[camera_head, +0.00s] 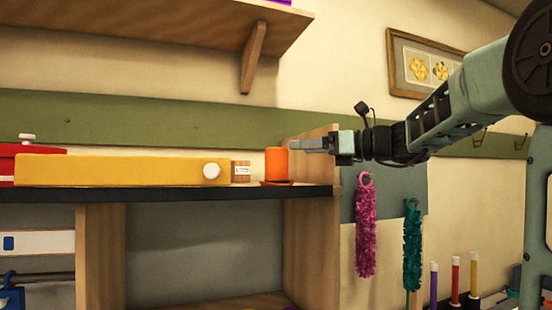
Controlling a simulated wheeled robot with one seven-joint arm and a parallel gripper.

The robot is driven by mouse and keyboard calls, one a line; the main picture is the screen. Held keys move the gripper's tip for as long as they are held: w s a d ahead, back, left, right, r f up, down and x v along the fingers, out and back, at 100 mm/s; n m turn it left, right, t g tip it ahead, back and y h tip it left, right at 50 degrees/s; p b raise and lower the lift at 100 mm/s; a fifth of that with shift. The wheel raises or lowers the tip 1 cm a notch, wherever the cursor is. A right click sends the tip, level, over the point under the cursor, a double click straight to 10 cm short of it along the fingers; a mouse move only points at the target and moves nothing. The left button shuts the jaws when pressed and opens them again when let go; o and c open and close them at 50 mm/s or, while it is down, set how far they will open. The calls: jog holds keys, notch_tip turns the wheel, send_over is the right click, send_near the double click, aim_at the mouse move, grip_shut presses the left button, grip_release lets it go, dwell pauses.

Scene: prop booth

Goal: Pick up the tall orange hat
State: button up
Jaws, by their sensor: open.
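The tall orange hat (277,164) stands upright on the black shelf top, near its right end. It has a straight-sided crown and a thin, darker brim at its base. My gripper (298,144) reaches in from the right, at about the height of the hat's upper part. Its fingers point left and their tips appear right beside the hat's right side. I cannot tell from this one view whether they touch it or are nearer or farther than it. The gap between the fingers is hard to see from the side. The hat does not look lifted.
Left of the hat are a small labelled wooden block (241,171), a long yellow box (120,170) with a white knob, and a red box (14,163). A wooden side panel (318,146) rises behind my gripper. An upper shelf (160,30) overhangs. Pink (366,225) and teal (412,245) feathery strips hang at right.

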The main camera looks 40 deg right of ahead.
aim_at(276, 149)
jog(key=x, duration=0.3)
jog(key=shift+p, duration=0.4)
jog(key=p+x, duration=0.3)
jog(key=x, duration=0.1)
jog(key=shift+w+a, duration=0.15)
jog(key=shift+a, duration=0.05)
jog(key=shift+w+a+f+p, duration=0.2)
jog(key=shift+w+p, duration=0.1)
jog(key=shift+w, duration=0.1)
jog(key=c, duration=1)
